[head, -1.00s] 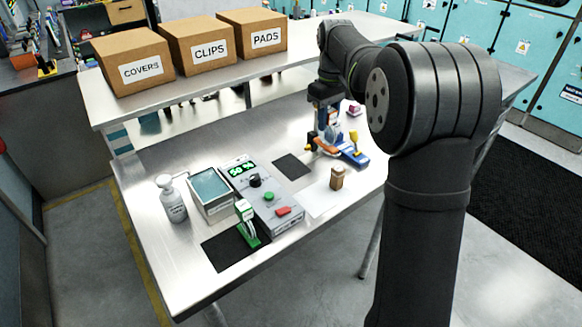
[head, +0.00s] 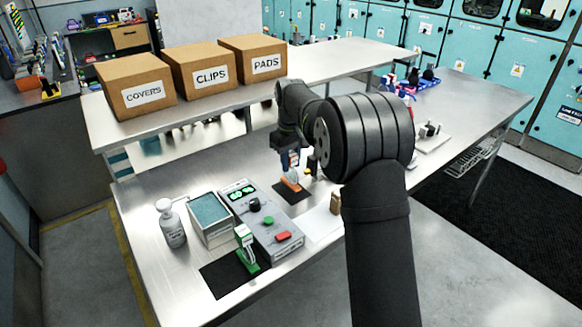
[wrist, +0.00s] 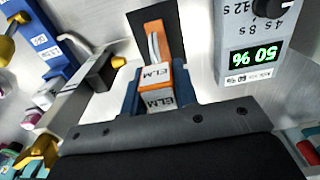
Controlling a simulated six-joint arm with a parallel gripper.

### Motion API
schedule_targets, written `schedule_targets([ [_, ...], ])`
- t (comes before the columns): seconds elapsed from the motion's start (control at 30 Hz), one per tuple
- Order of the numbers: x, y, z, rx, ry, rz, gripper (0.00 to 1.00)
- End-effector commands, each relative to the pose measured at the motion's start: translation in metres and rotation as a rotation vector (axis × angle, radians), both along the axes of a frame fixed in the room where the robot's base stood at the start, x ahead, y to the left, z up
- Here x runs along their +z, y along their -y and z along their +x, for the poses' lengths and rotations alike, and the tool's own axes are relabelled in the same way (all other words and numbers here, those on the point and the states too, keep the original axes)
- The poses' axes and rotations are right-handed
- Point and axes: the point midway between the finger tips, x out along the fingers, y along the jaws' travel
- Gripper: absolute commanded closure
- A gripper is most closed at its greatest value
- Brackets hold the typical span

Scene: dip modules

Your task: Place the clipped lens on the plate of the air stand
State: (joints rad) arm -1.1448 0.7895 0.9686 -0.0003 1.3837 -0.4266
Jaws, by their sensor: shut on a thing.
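My gripper (wrist: 157,92) is shut on an orange piece with white faces marked ELM (wrist: 155,98), which I take for the clipped lens. The piece sits between its two blue fingers. In the head view my gripper (head: 291,160) points down and the orange piece (head: 290,183) shows below it, over a dark plate (head: 294,197). The dark plate also shows behind the piece in the wrist view (wrist: 160,15). I cannot tell whether piece and plate touch. No air stand is clearly marked; a blue bar with a white label (wrist: 42,40) lies at the wrist view's left.
A grey control box (head: 262,222) with a green 50 % display stands left of the plate. A bath (head: 209,222), a bottle (head: 171,225) and a green clamp piece (head: 247,247) on a black mat are further left. A small brown block (head: 335,202) stands at right.

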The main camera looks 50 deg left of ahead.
Motion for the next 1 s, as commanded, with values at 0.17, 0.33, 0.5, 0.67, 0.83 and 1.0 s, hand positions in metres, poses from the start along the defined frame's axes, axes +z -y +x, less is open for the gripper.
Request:
schedule_targets([
  [0.17, -0.022, 0.0, 0.0, 0.0, 0.0, 0.0, 1.0],
  [0.33, -0.022, 0.0, 0.0, 0.0, 0.0, 0.001, 1.0],
  [0.5, -0.026, 0.0, 0.0, 0.0, 0.0, 0.0, 1.0],
  [0.67, -0.026, 0.0, 0.0, 0.0, 0.0, 0.0, 0.51],
  [0.83, -0.026, 0.0, 0.0, 0.0, 0.0, 0.001, 0.51],
  [1.0, -0.02, 0.0, 0.0, 0.0, 0.001, 0.002, 0.51],
])
